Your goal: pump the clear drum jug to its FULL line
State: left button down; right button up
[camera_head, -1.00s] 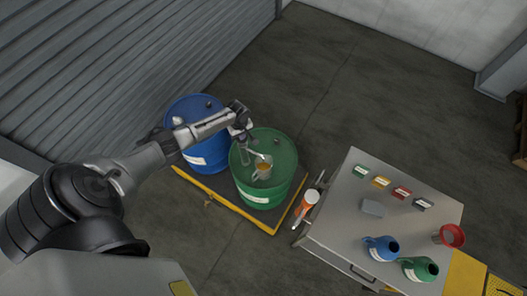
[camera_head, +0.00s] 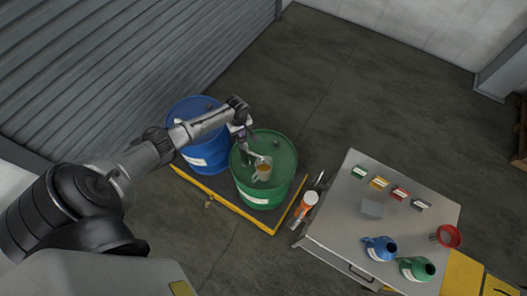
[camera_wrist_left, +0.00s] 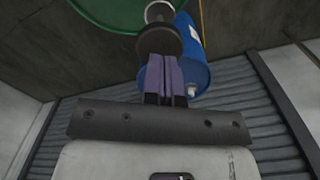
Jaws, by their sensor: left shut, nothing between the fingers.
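The clear jug (camera_head: 263,173) with amber liquid in it is at the top of the green drum (camera_head: 262,195), under the pump's spout. Its FULL line is too small to read. My left gripper (camera_head: 245,138) is above the left part of the green drum, at the pump. In the left wrist view its purple fingers (camera_wrist_left: 166,76) are shut with nothing between them. The dark round pump head (camera_wrist_left: 160,40) lies right at the fingertips and seems to touch them. The green drum's lid (camera_wrist_left: 115,14) shows beyond it. My right gripper is not in view.
A blue drum (camera_head: 201,158) stands left of the green one on a yellow-edged pallet (camera_head: 240,211).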

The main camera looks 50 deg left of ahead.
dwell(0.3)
pick_arm(q)
jog(key=shift+f, duration=0.1)
jog(key=shift+f+b, duration=0.3)
jog(key=shift+f, duration=0.1)
jog(key=shift+f, duration=0.35)
